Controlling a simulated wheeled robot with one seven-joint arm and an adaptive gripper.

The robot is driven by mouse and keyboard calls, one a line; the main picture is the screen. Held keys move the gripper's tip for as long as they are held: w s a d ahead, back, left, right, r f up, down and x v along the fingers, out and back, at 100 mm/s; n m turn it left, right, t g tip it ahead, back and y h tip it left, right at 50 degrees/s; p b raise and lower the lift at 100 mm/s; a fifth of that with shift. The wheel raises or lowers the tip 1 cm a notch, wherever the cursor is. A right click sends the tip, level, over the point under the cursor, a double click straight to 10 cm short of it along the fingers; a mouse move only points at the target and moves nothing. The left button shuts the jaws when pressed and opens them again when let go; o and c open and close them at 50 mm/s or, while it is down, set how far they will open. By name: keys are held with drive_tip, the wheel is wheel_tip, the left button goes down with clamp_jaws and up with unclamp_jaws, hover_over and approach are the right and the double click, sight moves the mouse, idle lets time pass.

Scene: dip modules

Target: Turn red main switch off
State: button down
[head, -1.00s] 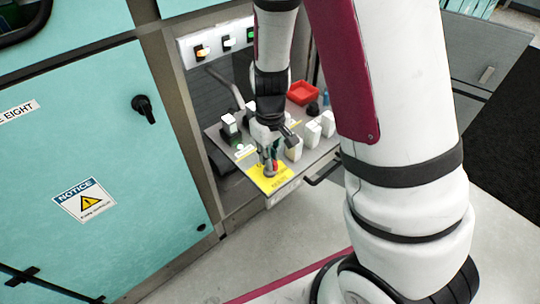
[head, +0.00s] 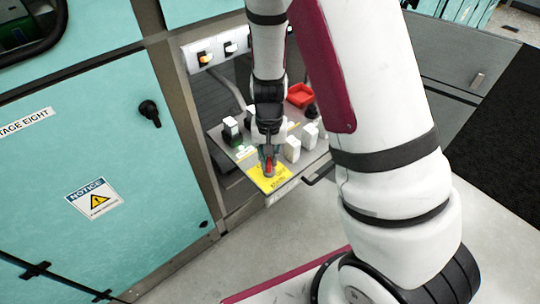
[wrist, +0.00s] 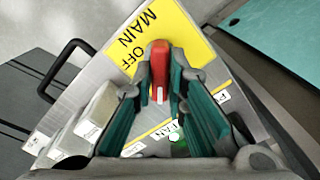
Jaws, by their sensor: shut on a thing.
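The red main switch (wrist: 159,72) stands between the two teal-lined fingers of my gripper (wrist: 163,80) in the wrist view. Its handle has a white line near the lower end, and it sits on a yellow plate (wrist: 188,28) marked MAIN and OFF. In the head view the red switch (head: 269,164) and the yellow plate (head: 268,182) are at the front of the tilted panel. My gripper (head: 269,160) points down onto the switch and is shut on it. The fingers hide part of the switch's sides.
White block-shaped modules (head: 292,149) and a red tray (head: 300,94) are on the panel. A black handle (head: 320,172) sticks out at its right front. The teal cabinet door (head: 110,150) stands close on the left. A green button (wrist: 179,146) lies below my fingers.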

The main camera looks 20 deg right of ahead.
sight(269, 159)
drive_tip(key=m+p, duration=0.2)
drive_tip(key=m, duration=0.3)
drive_tip(key=shift+r+m, duration=0.1)
drive_tip(key=shift+m, duration=0.2)
drive_tip(key=shift+m+p, duration=0.95)
drive_tip(key=shift+m, duration=0.95)
drive_tip(key=shift+w, duration=0.1)
drive_tip(key=c, duration=1.6)
unclamp_jaws()
wheel_tip(269, 159, up, 12)
